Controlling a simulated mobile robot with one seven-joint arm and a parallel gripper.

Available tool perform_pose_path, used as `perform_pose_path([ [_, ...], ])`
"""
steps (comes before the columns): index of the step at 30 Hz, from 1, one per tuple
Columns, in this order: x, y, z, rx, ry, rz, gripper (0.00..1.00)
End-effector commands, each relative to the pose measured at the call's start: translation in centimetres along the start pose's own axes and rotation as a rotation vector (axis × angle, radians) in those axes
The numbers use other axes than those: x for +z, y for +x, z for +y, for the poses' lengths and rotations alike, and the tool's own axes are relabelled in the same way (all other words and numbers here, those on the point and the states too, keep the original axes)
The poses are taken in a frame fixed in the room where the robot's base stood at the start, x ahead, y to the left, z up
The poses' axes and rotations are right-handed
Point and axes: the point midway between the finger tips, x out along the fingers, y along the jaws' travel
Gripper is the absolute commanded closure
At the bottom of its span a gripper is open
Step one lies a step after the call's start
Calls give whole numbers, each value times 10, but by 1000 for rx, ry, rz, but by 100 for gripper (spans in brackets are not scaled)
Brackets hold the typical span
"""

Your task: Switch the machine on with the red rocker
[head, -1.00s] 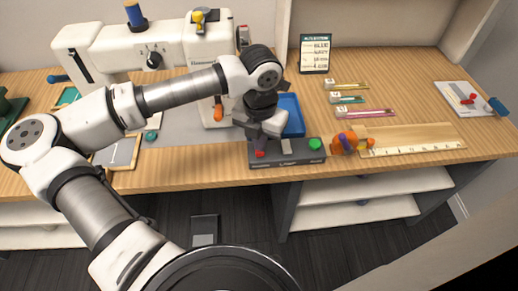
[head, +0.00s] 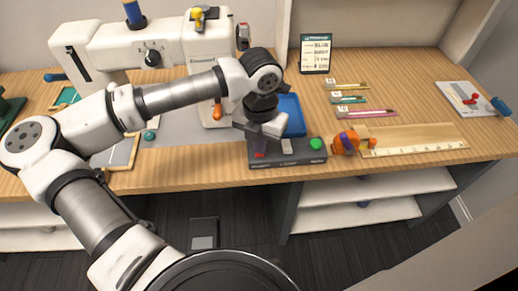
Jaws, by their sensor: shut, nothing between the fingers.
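A dark control box (head: 307,160) sits at the front edge of the wooden table. It has a small red part (head: 259,155) at its left end, a pale grey part (head: 287,146) in the middle and a green button (head: 316,144) at the right. My gripper (head: 257,146) is shut and empty, pointing down at the red part, which it partly covers. I cannot tell whether the fingertips touch it. The white sewing machine (head: 105,50) stands behind my arm. A small grey part with red (head: 242,36) is at its right end.
A small sign (head: 315,54) stands at the back. A dark pedal (head: 204,232) is on the floor.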

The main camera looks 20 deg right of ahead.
Motion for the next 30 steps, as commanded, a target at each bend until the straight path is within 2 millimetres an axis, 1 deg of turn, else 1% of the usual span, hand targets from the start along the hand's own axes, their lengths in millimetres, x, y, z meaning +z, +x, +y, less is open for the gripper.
perform_pose_path([
  [8, 0, 5, 0, 0, -1, 0, 100],
  [11, 0, 2, 0, 0, -1, 0, 100],
  [30, 0, -49, 0, 2, -1, 0, 100],
])
